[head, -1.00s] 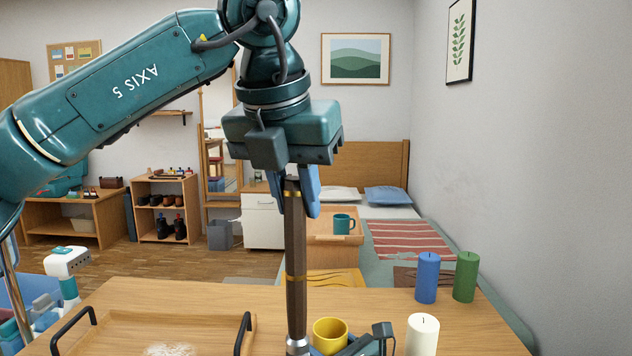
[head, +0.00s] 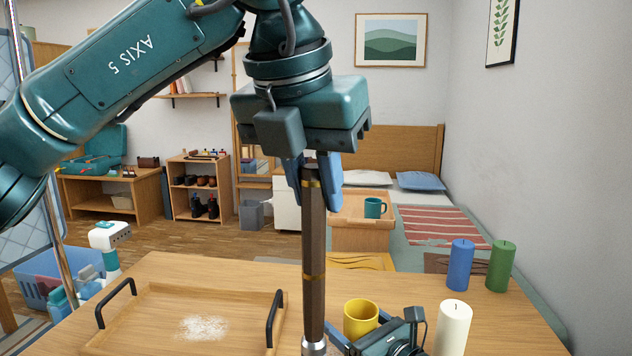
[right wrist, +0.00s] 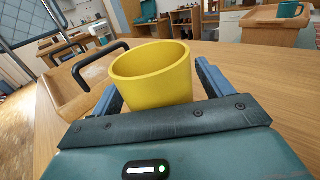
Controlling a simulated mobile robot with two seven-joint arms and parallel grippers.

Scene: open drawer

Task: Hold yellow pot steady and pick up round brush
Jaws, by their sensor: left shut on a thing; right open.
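The round brush (head: 314,245) shows as a long dark brown handle with gold bands and a silver collar at the bottom edge of the head view; its bristles are out of frame. My left gripper (head: 315,185) is shut on the upper end of the handle and holds it upright. The yellow pot (head: 361,318) stands on the table, to the right of the handle. It also shows in the right wrist view (right wrist: 155,80). My right gripper (right wrist: 155,92) is open, with one finger on each side of the pot; contact cannot be told.
A wooden tray (head: 150,310) with black handles and a patch of white powder lies to the left on the table. A white candle (head: 453,328) stands close to the right of my right gripper. Blue (head: 460,266) and green (head: 500,266) candles stand farther back right.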

